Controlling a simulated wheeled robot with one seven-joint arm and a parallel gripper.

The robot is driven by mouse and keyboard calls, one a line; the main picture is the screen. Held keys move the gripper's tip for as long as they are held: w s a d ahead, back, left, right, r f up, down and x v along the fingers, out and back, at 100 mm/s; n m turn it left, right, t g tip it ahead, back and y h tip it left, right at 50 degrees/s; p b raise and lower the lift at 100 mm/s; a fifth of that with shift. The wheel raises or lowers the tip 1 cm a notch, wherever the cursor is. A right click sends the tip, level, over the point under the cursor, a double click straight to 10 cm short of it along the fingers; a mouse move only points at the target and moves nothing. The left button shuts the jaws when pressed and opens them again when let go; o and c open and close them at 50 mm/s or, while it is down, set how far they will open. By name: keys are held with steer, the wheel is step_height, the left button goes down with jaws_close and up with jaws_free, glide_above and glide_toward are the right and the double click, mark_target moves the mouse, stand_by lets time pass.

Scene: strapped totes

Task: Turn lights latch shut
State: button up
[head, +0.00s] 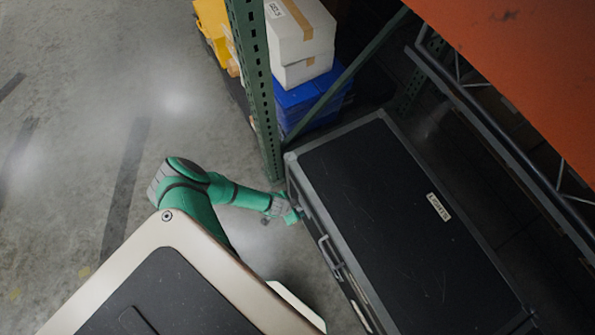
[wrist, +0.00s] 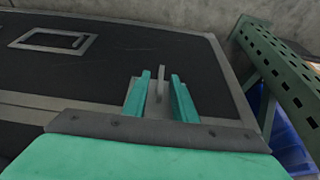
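The lights case is a large black case (head: 385,215) with grey metal edges and a white "LIGHTS" label (head: 438,207) on its lid. In the wrist view, its black front side (wrist: 110,65) fills much of the picture. A thin grey latch tab (wrist: 160,84) stands out from a grey plate near the case's corner. My gripper (wrist: 160,96) is open, with one teal finger on each side of the tab and visible gaps between. In the head view my gripper (head: 292,214) is at the case's near left side, and the latch cannot be made out there.
A recessed handle (wrist: 50,40) is on the same side of the case. A green rack post (head: 258,100) stands by the case's corner. Blue totes (head: 305,105) and white boxes (head: 300,35) are behind it. Open floor (head: 90,130) lies to the left.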

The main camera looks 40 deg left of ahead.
jaws_close()
steer(key=shift+d+y, duration=0.1)
steer(key=shift+y, duration=0.3)
steer(key=shift+s+d+f+m+t+y, duration=0.15)
steer(key=shift+m+t+y, duration=0.45)
steer(key=shift+t+y, duration=0.95)
steer(key=shift+d+f+m+t+y, duration=0.1)
steer(key=shift+m+t+y, duration=0.55)
steer(key=shift+y, duration=1.65)
steer(key=shift+s+d+f+m+t+y, duration=0.15)
steer(key=shift+m+t+y, duration=0.4)
steer(key=shift+t+y, duration=1.05)
steer(key=shift+a+y, duration=0.1)
steer(key=shift+y, duration=0.65)
steer(key=shift+a, duration=0.1)
